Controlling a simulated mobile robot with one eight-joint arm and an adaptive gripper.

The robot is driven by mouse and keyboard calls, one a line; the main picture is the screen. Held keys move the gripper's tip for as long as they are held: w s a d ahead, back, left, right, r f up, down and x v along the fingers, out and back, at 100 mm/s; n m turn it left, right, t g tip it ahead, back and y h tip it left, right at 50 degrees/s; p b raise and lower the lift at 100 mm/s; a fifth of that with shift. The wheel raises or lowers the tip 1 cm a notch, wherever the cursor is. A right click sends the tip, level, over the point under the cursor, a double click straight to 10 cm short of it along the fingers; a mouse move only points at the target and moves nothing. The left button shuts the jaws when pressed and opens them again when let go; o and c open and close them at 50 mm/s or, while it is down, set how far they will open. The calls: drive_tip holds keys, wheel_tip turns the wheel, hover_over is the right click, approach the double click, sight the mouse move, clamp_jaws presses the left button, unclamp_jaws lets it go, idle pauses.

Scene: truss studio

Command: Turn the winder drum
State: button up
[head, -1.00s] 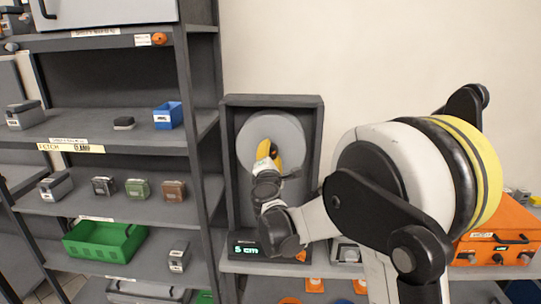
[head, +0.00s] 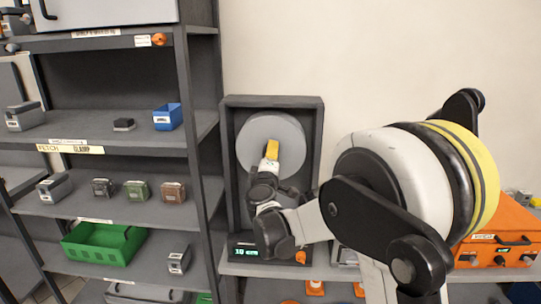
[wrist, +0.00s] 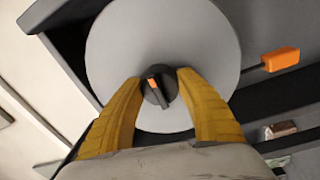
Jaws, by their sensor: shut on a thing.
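The winder drum is a light grey disc (head: 258,130) in a dark upright frame (head: 232,170). In the wrist view the drum (wrist: 205,45) fills the upper middle, with a black hub knob (wrist: 157,88) bearing an orange mark at its centre. My gripper (head: 272,150) is in front of the drum. In the wrist view its two yellow fingers (wrist: 158,84) are on either side of the knob, shut on it. A green display (head: 257,252) at the frame's foot seems to read 10 cm. The drum's lower part is partly hidden by my gripper.
An orange-tipped black lever (wrist: 282,59) juts beside the drum in the wrist view. A shelf rack with small boxes and a green bin (head: 104,243) stands left. An orange case (head: 497,240) sits on the bench at right. The wall above is bare.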

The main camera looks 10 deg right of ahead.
idle(0.4)
drive_tip(key=o, duration=1.5)
drive_tip(key=shift+c, duration=0.2)
drive_tip(key=v, duration=1.2)
